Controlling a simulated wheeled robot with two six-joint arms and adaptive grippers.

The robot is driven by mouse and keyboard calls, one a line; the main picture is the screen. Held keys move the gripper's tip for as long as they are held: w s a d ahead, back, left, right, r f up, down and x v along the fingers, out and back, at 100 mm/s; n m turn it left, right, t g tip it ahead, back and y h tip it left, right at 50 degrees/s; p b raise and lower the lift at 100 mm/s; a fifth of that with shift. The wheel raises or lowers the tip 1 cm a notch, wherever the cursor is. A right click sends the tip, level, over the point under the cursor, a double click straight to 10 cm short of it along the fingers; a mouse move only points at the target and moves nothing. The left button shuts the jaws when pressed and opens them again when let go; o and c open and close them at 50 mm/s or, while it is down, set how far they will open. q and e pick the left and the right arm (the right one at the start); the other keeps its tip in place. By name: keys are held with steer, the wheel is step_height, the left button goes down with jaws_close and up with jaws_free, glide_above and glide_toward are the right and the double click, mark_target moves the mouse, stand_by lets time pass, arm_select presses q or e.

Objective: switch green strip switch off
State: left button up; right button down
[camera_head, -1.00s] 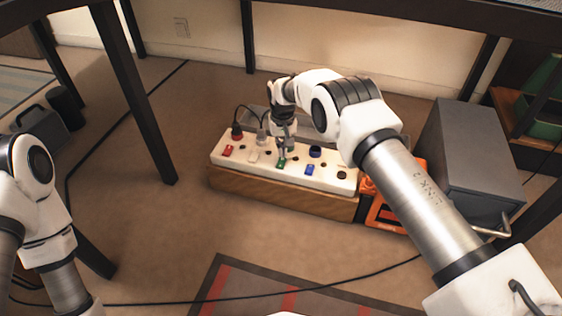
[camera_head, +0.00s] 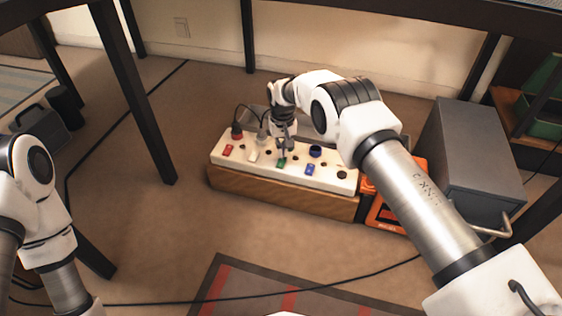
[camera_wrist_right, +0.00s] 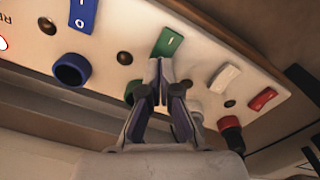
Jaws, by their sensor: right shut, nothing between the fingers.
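A white power strip (camera_head: 229,159) lies on a wooden block under the table. Its green switch (camera_head: 281,162) sits mid-strip, between a white switch and a blue switch. In the right wrist view the green switch (camera_wrist_right: 168,42) shows a white line mark. My right gripper (camera_head: 288,149) is over the strip, just behind the green switch. In the wrist view the shut, empty fingertips (camera_wrist_right: 160,62) point at the switch's lower edge; I cannot tell whether they touch it. My left gripper is out of view; only part of that arm shows.
The red switch (camera_head: 228,149), white switch (camera_head: 253,155) and blue switch (camera_head: 310,169) share the strip with plugs and sockets. A grey metal box (camera_head: 470,150) and an orange object (camera_head: 386,215) stand on the right. Dark table legs frame the space.

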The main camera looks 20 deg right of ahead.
steer(key=shift+f+b, duration=0.55)
steer(key=shift+f, duration=0.3)
stand_by(0.3)
steer(key=shift+r, duration=0.1)
step_height(320, 180, up, 7)
steer(key=p, duration=0.5)
steer(key=shift+p, duration=0.35)
